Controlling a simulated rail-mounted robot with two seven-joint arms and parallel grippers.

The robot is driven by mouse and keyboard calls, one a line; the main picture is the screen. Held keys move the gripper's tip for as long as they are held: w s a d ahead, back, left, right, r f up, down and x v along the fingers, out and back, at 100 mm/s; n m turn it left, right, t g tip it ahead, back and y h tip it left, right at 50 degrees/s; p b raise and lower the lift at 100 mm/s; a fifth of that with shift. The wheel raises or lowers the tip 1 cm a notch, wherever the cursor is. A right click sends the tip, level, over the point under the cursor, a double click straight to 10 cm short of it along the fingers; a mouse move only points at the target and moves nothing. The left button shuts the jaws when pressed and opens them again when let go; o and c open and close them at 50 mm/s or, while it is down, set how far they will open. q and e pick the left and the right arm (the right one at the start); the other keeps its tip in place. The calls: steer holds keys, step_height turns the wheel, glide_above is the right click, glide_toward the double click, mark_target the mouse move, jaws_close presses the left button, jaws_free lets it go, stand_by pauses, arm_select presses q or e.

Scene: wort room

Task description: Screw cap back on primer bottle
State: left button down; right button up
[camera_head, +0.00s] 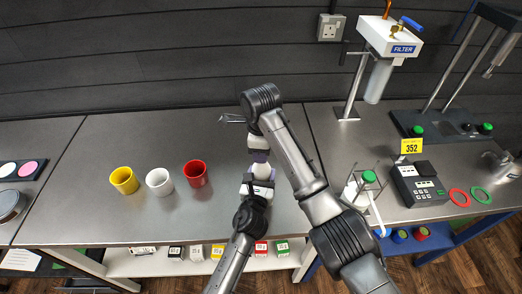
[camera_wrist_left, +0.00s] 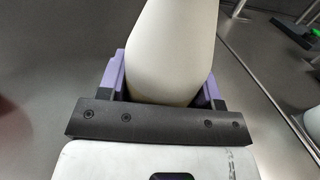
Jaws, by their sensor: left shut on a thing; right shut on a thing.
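My left gripper (camera_head: 261,170) is over the middle of the bench, its purple fingers closed on a pale cream bottle (camera_wrist_left: 172,50). The left wrist view shows the bottle's rounded body between both fingers. My right gripper (camera_head: 257,148) comes from the far side and faces the left one, nearly in line with it. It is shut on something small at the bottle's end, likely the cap. The grippers hide the cap and the bottle's neck, so I cannot tell whether the cap touches the thread.
Yellow (camera_head: 124,181), white (camera_head: 159,182) and red (camera_head: 196,174) cups stand left of my arms. A rack with a green-capped bottle (camera_head: 369,177) and a grey meter (camera_head: 420,188) are on the right. A filter unit (camera_head: 391,38) stands behind. Small boxes line the shelf below.

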steer(key=shift+m, duration=1)
steer(key=o, duration=1)
steer(key=shift+c, duration=0.2)
step_height(320, 180, up, 12)
arm_select(q)
steer(key=shift+c, duration=1)
jaws_free()
steer(key=shift+s, duration=0.1)
